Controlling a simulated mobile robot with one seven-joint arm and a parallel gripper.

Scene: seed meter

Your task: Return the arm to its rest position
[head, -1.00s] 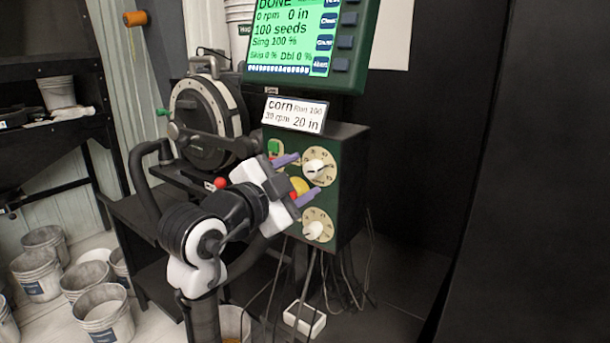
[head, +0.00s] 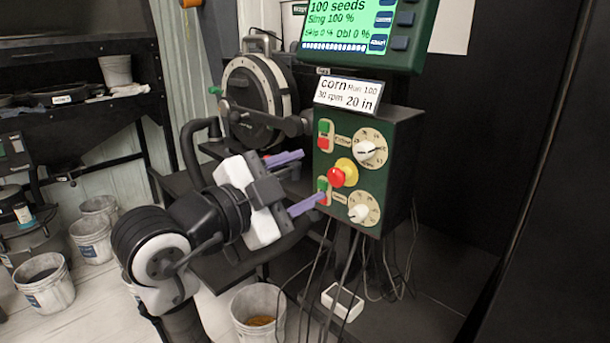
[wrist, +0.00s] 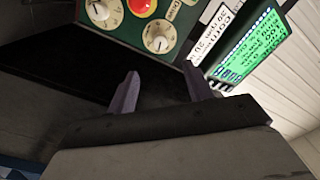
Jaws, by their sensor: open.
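My gripper (head: 296,182) is open and empty, with its two purple fingers apart. It is just left of the green control box (head: 390,198), and the head view does not show clearly how close the lower finger is to the box. In the wrist view my gripper (wrist: 165,90) has dark empty space between its fingers, and the box's knobs (wrist: 158,36) lie beyond them at the top. The box carries a red emergency button (head: 337,177) on a yellow base, two dials and red and green buttons.
A display (head: 350,30) reading 100 seeds stands above the box, with a corn label (head: 348,96) below it. A round seed meter (head: 255,100) is behind my arm. Cables hang under the box. Buckets (head: 45,283) stand on the floor at left, and one with seed (head: 258,312) stands below.

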